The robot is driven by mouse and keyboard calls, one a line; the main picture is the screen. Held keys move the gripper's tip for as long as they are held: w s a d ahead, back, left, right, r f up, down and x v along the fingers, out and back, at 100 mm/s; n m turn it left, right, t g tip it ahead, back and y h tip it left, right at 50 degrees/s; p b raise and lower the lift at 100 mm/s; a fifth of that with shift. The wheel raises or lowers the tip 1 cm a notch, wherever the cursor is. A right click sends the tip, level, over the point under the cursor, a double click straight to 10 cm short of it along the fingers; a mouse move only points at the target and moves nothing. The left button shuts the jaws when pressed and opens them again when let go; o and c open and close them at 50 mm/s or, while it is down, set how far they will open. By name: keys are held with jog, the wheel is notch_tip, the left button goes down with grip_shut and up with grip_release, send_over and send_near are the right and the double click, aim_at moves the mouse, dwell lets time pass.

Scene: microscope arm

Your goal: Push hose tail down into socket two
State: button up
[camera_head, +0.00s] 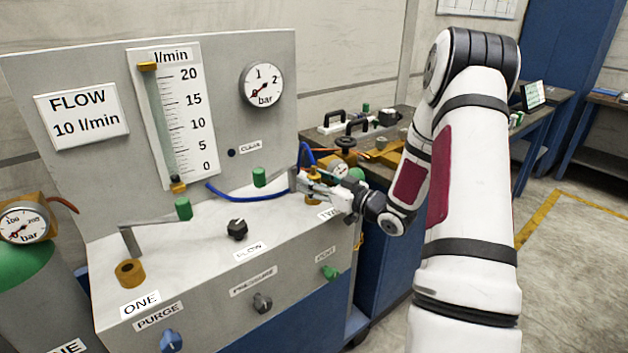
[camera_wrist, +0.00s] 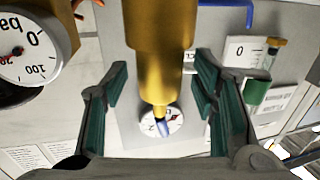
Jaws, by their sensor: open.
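A brass fitting (camera_wrist: 160,55) fills the middle of the wrist view, a wide body that steps down to a narrow end with a short blue piece of hose (camera_wrist: 162,128) on it. I cannot tell where socket and hose tail meet, or how deep the tail sits. My gripper (camera_wrist: 160,85) is open, its green-padded fingers on either side of the brass with gaps. In the head view my gripper (camera_head: 308,182) is at the right end of the bench top, above the TWO label (camera_head: 328,213). The blue hose (camera_head: 235,196) curves along the panel towards it; the brass there is partly hidden.
Socket one (camera_head: 130,272) is brass and stands at the front left, beside a lever with a green knob (camera_head: 183,208). A gas bottle gauge (camera_head: 24,222) is at far left. A black flow knob (camera_head: 237,228) is mid-bench. A cluttered table (camera_head: 400,125) stands behind my arm.

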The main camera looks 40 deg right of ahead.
jog(key=v, duration=1.1)
jog(key=shift+s, duration=0.3)
jog(key=shift+w+d, duration=0.1)
jog(key=shift+d, duration=0.05)
jog(key=w+r+g, duration=0.1)
jog(key=w+a+r+g+h+p, duration=0.1)
jog(key=w, duration=0.1)
jog(key=shift+r+n+h, duration=0.3)
jog(key=shift+r+n, duration=0.05)
jog(key=shift+n, duration=0.05)
jog(key=s+a+r+m+g+h+p, duration=0.1)
jog(key=a+r+g+h+p, duration=0.15)
jog(key=r, duration=0.35)
jog(key=s+a+r+m+g+h+p, duration=0.1)
jog(key=a+r+g+h, duration=0.25)
jog(key=r, duration=0.25)
jog(key=s+a+r+g+y+p, duration=0.1)
jog(key=s+a+r+g, duration=0.1)
jog(key=s+a, duration=0.8)
jog(key=s+a+r+m+g+y+p, duration=0.1)
jog(key=s+a+r+g+y+p, duration=0.1)
jog(key=s+a, duration=0.8)
jog(key=s+r+g, duration=0.1)
jog(key=s, duration=0.6)
jog(key=shift+r+y, duration=0.3)
jog(key=shift+s, duration=0.15)
